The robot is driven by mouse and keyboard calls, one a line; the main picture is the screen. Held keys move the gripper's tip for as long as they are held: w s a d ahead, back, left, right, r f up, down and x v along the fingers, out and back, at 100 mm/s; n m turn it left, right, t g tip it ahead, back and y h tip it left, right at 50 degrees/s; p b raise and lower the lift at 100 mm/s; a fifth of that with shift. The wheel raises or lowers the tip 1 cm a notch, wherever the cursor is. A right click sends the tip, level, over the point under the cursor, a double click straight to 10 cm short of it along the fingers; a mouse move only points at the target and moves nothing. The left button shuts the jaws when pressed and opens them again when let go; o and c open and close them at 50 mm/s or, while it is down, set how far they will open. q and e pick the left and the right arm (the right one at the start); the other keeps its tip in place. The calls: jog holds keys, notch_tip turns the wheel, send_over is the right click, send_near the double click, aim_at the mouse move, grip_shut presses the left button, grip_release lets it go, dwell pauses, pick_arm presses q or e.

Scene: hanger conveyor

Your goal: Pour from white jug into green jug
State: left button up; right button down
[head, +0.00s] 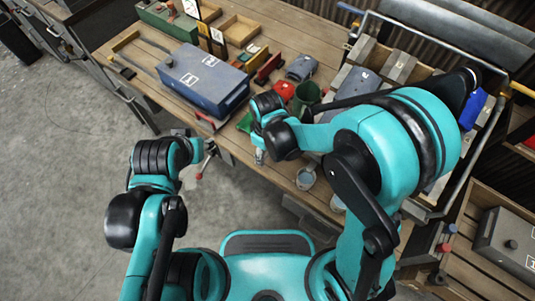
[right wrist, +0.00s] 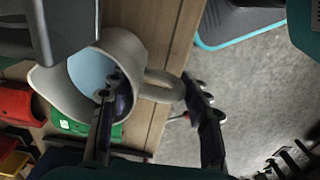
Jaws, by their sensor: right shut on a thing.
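The white jug (right wrist: 120,50) fills the left of the right wrist view, with its pale blue inside facing the camera and its handle toward the right. My right gripper (right wrist: 155,112) is shut on it, one finger in front of the jug's mouth and the other beyond the handle. In the head view the right gripper (head: 260,155) hangs at the bench's front edge, and the jug is mostly hidden. A dark green jug (head: 307,94) stands further back, partly behind my right arm. My left gripper (head: 205,160) is near the front edge, its jaws unclear.
Two small grey cups (head: 306,178) stand near the front edge. A rack of grey boxes (head: 398,66) is at right.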

jog(key=shift+w+f, duration=0.1)
jog(key=shift+f, duration=0.5)
jog(key=shift+w, duration=0.15)
jog(key=shift+r, duration=0.1)
jog(key=shift+s, duration=0.2)
jog(key=c, duration=0.7)
grip_release()
jog(key=shift+w, duration=0.1)
pick_arm(q)
jog(key=shift+w+a+f, duration=0.1)
jog(key=shift+w+f, duration=0.3)
jog(key=shift+f, duration=0.15)
